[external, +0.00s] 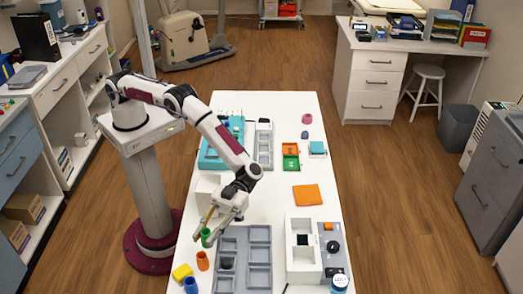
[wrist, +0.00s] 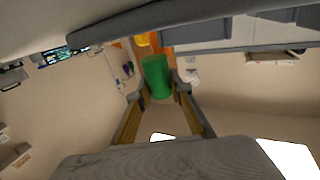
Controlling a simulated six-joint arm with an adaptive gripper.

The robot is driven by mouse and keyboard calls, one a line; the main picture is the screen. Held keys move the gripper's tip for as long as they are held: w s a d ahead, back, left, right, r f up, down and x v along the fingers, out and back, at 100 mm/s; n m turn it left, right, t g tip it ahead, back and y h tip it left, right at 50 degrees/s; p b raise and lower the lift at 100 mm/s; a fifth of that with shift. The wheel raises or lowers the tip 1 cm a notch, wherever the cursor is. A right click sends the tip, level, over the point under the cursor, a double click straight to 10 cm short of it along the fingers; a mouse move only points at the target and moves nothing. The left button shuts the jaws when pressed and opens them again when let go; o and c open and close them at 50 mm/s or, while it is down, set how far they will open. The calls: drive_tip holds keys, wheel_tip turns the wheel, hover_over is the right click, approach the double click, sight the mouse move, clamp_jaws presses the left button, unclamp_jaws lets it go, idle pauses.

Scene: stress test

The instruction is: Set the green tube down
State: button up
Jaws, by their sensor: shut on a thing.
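The green tube (external: 206,235) is near the left edge of the white table, at the left of the grey compartment tray (external: 230,246). My gripper (external: 210,222) is shut on the green tube. In the wrist view, the green tube (wrist: 157,78) sits between the two fingertips of my gripper (wrist: 160,92). I cannot tell from these views whether the tube touches the table.
A white box (external: 303,245) is right of the grey tray. An orange cloth (external: 307,195) lies farther back, with bare table around it.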

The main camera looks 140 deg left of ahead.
drive_tip(key=shift+f, duration=1.85)
drive_tip(key=shift+f, duration=0.1)
drive_tip(key=o, duration=0.9)
drive_tip(key=shift+a, duration=0.1)
drive_tip(key=v, duration=1.2)
